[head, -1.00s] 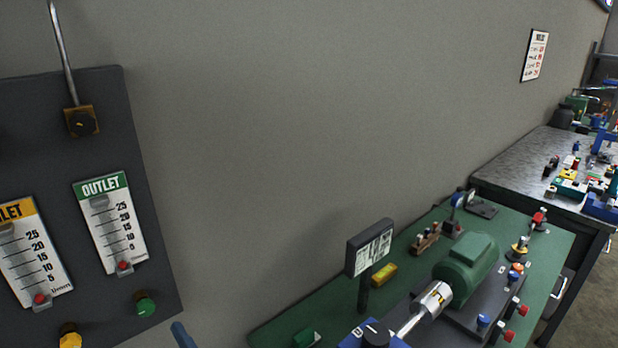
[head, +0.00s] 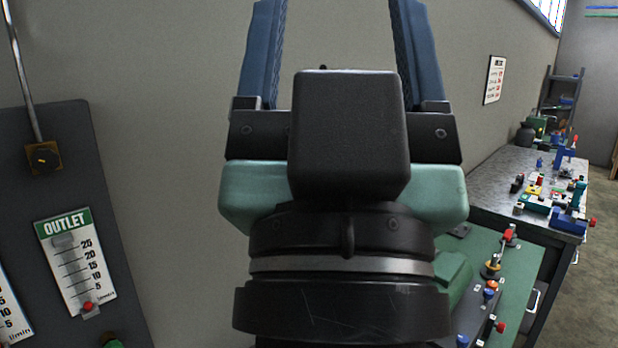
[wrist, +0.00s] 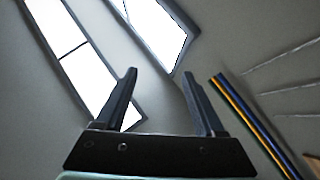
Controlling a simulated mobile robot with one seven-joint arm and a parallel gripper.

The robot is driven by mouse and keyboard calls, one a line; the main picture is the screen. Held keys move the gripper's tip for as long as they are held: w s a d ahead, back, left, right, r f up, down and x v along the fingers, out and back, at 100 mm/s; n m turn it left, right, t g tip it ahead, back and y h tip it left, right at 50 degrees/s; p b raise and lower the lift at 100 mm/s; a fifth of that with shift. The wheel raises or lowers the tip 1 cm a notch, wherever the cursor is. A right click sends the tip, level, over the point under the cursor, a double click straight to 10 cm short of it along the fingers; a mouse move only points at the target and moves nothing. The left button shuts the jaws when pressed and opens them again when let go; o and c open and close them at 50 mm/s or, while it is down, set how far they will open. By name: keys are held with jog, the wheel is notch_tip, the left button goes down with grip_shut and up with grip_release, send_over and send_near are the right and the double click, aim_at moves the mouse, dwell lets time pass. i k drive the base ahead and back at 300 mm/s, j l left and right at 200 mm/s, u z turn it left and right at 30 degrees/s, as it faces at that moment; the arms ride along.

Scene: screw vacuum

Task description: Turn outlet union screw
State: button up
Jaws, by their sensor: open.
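My gripper (head: 338,20) rises large in the middle of the head view, fingers pointing up and spread wide, with nothing between them. The fingertips are cut off by the top edge. In the wrist view the gripper (wrist: 160,76) is also open and empty. A brass fitting (head: 43,158) with a dark round centre sits on the dark wall panel at the left, below a metal pipe. It looks like the outlet union, apart from and well left of my gripper. The outlet gauge (head: 77,262) is below it, with a green knob (head: 113,343) partly cut off underneath.
A green bench (head: 520,265) with valves and fittings is at the lower right, partly hidden by my arm. A grey workbench (head: 500,172) with several tools stands behind it. The wall between panel and gripper is bare. The wrist view shows bright windows (wrist: 85,70) and coloured pipes (wrist: 245,115).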

aim_at(44, 160)
jog(key=u, duration=0.8)
jog(key=i+j+u, duration=0.15)
jog(key=i+u, duration=0.25)
jog(key=i+j+u, duration=0.1)
jog(key=i+u, duration=0.15)
jog(key=u, duration=0.2)
